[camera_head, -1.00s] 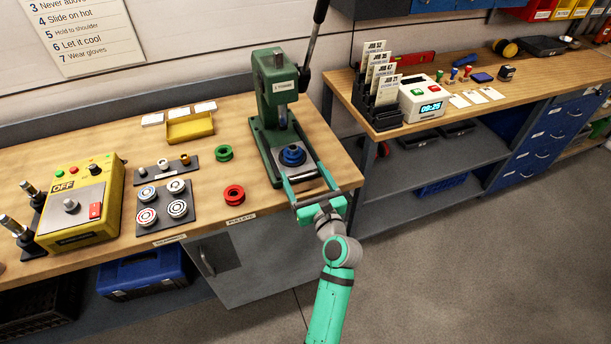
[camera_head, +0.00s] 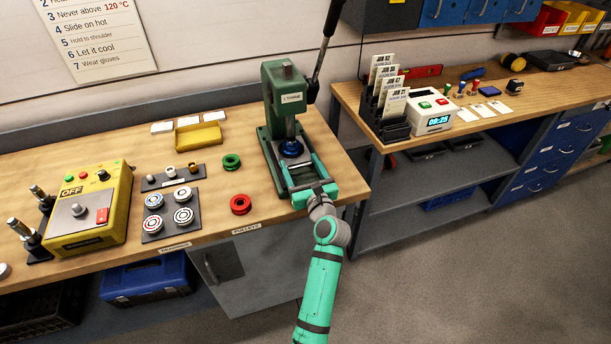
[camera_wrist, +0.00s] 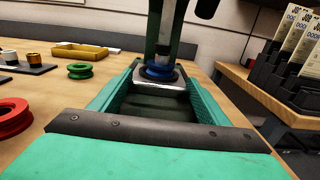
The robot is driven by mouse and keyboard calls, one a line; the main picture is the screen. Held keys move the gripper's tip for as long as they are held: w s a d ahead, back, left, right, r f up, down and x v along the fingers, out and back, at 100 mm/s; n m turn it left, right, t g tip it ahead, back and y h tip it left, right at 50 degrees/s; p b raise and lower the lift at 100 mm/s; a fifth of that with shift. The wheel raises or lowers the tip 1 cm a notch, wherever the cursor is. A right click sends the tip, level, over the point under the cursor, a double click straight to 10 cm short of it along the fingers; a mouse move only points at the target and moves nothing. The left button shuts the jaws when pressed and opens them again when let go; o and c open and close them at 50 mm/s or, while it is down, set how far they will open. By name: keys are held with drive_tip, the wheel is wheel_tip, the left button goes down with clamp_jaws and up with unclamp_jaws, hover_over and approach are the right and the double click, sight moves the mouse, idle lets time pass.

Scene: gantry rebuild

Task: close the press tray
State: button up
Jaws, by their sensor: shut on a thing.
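The green press (camera_head: 285,95) stands at the right end of the wooden bench, its black lever raised. The press tray (camera_head: 297,164) is a pale metal plate low in the press, with a blue ring-shaped part (camera_head: 291,148) on it. The ring sits at the ram, partly hidden by it. My gripper (camera_head: 299,168) reaches in from the front, its two teal fingers along both sides of the tray, shut on it. In the wrist view the tray (camera_wrist: 148,85) and blue ring (camera_wrist: 160,72) show between the fingertips; the exact contact is unclear.
A red pulley (camera_head: 240,204) and a green pulley (camera_head: 231,161) lie left of the press. Farther left are a yellow bin (camera_head: 199,137) and a yellow control box (camera_head: 90,207). A second bench with card holders (camera_head: 388,98) stands right, across a gap.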

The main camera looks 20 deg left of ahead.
drive_tip(key=shift+w+d, duration=0.2)
drive_tip(key=shift+w, duration=0.05)
drive_tip(key=o, duration=1.3)
drive_tip(key=shift+a, duration=0.2)
drive_tip(key=shift+s+d, duration=0.1)
drive_tip(key=shift+s, duration=0.05)
drive_tip(key=v, duration=1)
drive_tip(key=shift+s+d, duration=0.2)
drive_tip(key=shift+w, duration=0.1)
